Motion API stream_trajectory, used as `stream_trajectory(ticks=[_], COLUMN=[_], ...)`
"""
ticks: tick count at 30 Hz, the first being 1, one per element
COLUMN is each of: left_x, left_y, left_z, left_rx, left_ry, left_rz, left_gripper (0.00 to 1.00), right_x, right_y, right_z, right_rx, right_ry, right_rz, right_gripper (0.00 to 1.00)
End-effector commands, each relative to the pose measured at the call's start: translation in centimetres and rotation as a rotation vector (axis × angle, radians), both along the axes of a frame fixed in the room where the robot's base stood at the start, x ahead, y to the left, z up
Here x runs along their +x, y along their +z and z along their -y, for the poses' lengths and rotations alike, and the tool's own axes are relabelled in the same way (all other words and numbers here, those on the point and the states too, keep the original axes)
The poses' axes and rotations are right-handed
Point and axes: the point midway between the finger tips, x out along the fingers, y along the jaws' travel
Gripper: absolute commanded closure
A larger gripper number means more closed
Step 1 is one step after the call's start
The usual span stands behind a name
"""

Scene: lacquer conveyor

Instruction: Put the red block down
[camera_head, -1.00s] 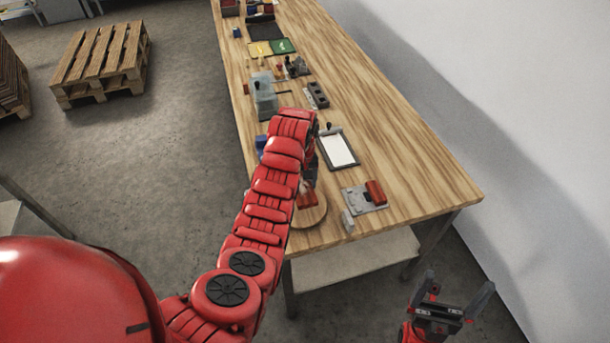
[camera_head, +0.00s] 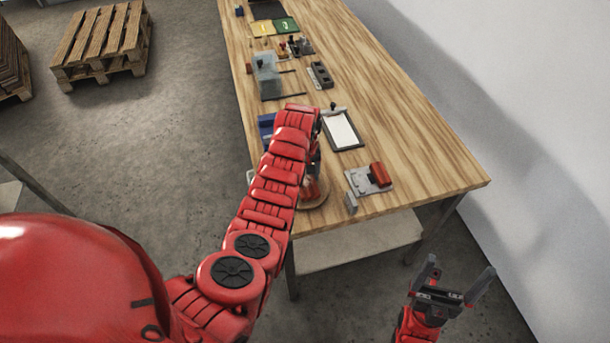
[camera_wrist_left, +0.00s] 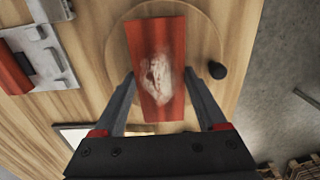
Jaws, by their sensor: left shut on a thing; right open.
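A red block (camera_wrist_left: 158,60) with a pale worn patch on its face is between the two fingers of my left gripper (camera_wrist_left: 160,73) in the left wrist view. The left gripper is shut on it. Behind the block is a round wooden disc (camera_wrist_left: 205,35) with a dark knob on its edge. I cannot tell whether the block touches the disc. In the head view my left arm partly hides the block (camera_head: 310,187) and the disc (camera_head: 318,203) near the bench's front end. My right gripper (camera_head: 462,267) is open and empty, off the bench at lower right.
A grey fixture (camera_head: 359,182) with another red piece (camera_head: 380,174) sits right of the disc. A clipboard with white paper (camera_head: 341,131) lies behind. Further back are a dark slotted block (camera_head: 320,74) and a grey container (camera_head: 267,78). Bare wood lies along the bench's right side.

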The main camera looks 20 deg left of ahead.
Motion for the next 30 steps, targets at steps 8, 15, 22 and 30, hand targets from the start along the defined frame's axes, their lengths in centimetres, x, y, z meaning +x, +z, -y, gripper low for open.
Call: stream_trajectory(ticks=[8,15,22,30], left_x=[0.0,0.0,0.0,0.0], left_y=[-0.4,-0.9,-1.1,-1.1], left_z=[0.0,0.0,0.0,0.0], left_rx=[0.000,0.000,0.000,0.000], left_ry=[0.000,0.000,0.000,0.000], left_rz=[0.000,0.000,0.000,0.000], left_gripper=[0.88,0.88,0.11,0.00], right_x=[0.0,0.0,0.0,0.0], right_y=[-0.3,-0.6,-0.7,-0.7], right_z=[0.0,0.0,0.0,0.0], right_rx=[0.000,0.000,0.000,0.000], right_ry=[0.000,0.000,0.000,0.000], right_rz=[0.000,0.000,0.000,0.000], right_gripper=[0.00,0.00,0.00,0.00])
